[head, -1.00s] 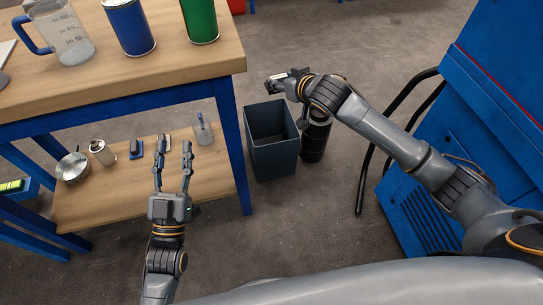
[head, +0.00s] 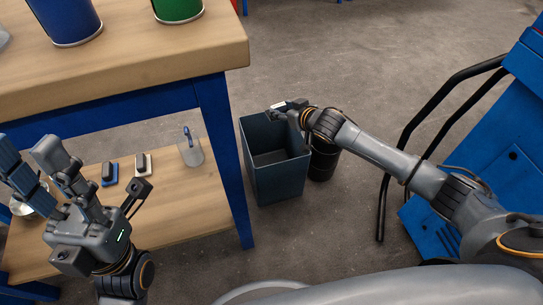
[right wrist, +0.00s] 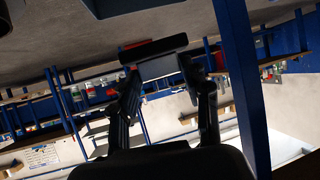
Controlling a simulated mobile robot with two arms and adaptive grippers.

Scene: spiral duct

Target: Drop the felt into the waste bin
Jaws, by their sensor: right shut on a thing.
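The felt (head: 284,104) is a small piece with a pale top and dark edge, held in my right gripper (head: 277,108). In the right wrist view the fingers of my right gripper (right wrist: 165,92) close on the felt (right wrist: 162,68), a grey piece with a dark bar along it. The waste bin (head: 282,182) is a dark blue-grey, open-topped box on the floor. The felt and gripper are above the bin's far rim; the visible inside looks empty. My left gripper (head: 35,160) is empty, its fingers apart, in front of the table's lower shelf.
A wooden table (head: 150,65) with blue legs stands left of the bin, carrying a blue can (head: 68,20) and a green can (head: 178,8). Its shelf holds small blocks (head: 142,164) and a clear cup (head: 190,150). A black cylinder (head: 322,160) stands right beside the bin.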

